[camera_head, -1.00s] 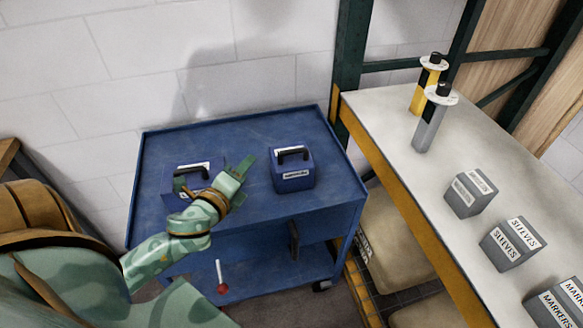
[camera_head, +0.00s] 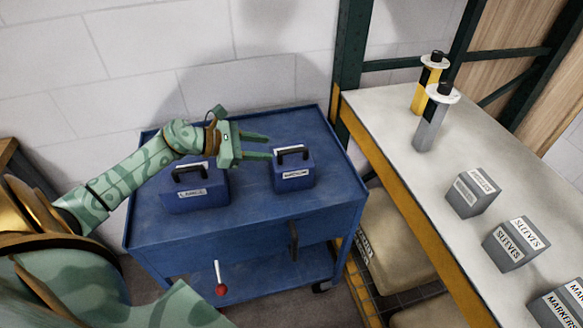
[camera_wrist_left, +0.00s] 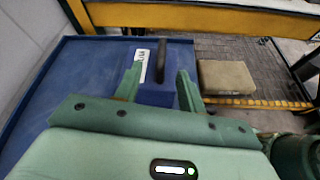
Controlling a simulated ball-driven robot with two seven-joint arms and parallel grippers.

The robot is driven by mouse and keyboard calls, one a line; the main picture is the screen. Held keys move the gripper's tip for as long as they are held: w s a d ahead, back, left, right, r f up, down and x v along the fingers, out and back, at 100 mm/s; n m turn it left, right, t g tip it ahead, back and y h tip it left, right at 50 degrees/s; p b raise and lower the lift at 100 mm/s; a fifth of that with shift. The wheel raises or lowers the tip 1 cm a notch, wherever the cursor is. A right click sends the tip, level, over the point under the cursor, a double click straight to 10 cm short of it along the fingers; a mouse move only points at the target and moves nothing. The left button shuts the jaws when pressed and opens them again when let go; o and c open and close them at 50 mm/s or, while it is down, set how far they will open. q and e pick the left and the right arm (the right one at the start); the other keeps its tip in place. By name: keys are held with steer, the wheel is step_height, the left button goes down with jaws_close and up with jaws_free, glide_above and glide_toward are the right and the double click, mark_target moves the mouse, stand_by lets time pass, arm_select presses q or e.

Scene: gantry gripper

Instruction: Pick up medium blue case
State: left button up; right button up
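The medium blue case (camera_head: 293,176) stands upright on the right part of the blue cart's top (camera_head: 240,215), with a black handle on top and a white label. My left gripper (camera_head: 270,147) is open and empty, just left of and above this case, with its fingers pointing right toward the handle. In the left wrist view the case (camera_wrist_left: 156,97) with its dark handle (camera_wrist_left: 161,62) lies ahead between the open fingers (camera_wrist_left: 159,76), apart from them as far as I can tell. My right gripper is not in view.
A larger blue case (camera_head: 195,198) labelled LARGE stands left of it on the cart, below my left wrist. A raised rim edges the cart. A white table (camera_head: 430,180) at right holds grey labelled boxes (camera_head: 473,193) and two posts. A block wall stands behind.

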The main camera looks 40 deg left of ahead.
mark_target(291, 151)
arm_select(q)
steer(key=x, duration=0.9)
steer(key=shift+d+f+b, duration=0.1)
steer(key=shift+f+b, duration=0.1)
steer(key=shift+b, duration=0.15)
steer(key=shift+s, duration=0.1)
jaws_close()
steer(key=shift+r, duration=0.1)
stand_by(0.6)
